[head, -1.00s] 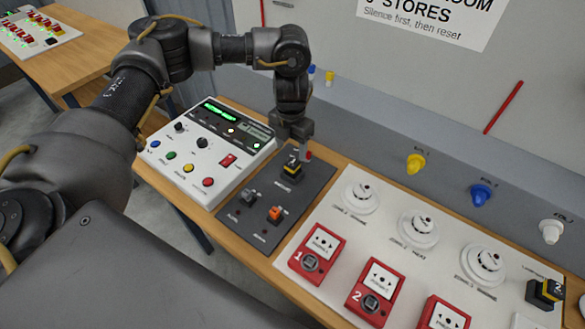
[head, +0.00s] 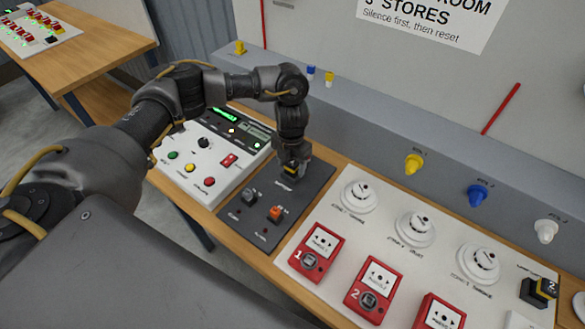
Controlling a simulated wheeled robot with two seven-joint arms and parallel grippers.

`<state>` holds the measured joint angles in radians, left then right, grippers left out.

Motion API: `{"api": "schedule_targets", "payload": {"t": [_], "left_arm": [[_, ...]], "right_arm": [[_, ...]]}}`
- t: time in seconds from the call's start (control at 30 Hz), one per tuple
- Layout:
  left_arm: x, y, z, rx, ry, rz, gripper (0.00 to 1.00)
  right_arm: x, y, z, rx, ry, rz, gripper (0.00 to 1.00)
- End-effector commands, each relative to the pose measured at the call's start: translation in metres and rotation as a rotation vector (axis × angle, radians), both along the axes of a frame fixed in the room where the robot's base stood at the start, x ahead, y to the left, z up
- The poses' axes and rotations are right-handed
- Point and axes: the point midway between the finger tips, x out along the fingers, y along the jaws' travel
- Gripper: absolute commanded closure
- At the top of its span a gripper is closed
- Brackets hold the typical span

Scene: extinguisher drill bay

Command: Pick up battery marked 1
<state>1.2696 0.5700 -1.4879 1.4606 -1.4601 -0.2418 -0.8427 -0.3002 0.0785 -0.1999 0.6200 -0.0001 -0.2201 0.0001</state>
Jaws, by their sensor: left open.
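A small black block with a yellow band (head: 289,172), seemingly the battery, stands on the dark grey plate (head: 260,222). Its mark cannot be read now, since my gripper covers most of it. My left gripper (head: 292,163) is open and points down directly over the block, with its fingers at the block's upper part. Whether the fingers touch it cannot be told. A similar black and yellow block marked 2 (head: 540,289) sits on the white panel at the far right. My right gripper is not in view.
A grey switch (head: 250,196) and an orange switch (head: 275,214) stand close in front on the plate. A white control panel (head: 190,160) lies left. Red call points (head: 316,252) and round detectors (head: 358,197) fill the white panel right. A grey ledge runs behind.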

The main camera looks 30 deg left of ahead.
Motion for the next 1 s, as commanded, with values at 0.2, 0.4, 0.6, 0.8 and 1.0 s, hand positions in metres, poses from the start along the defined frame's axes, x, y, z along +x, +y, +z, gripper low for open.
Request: {"api": "schedule_targets", "payload": {"t": [0.2, 0.4, 0.6, 0.8, 1.0], "left_arm": [[0.000, 0.000, 0.000, 0.000, 0.000, -0.001, 0.56], [0.000, 0.000, 0.000, 0.000, 0.000, -0.001, 0.82], [0.000, 0.000, 0.001, 0.000, -0.001, -0.001, 0.99], [0.000, 0.000, 0.002, 0.000, -0.001, -0.001, 0.99], [0.001, 0.000, 0.012, -0.001, -0.004, -0.003, 0.99]], "right_arm": [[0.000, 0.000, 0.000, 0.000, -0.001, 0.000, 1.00], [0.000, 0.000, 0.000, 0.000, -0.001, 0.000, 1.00], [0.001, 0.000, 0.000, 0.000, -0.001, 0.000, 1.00], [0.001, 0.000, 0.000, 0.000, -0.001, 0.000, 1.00], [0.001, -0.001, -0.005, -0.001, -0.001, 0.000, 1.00]]}}
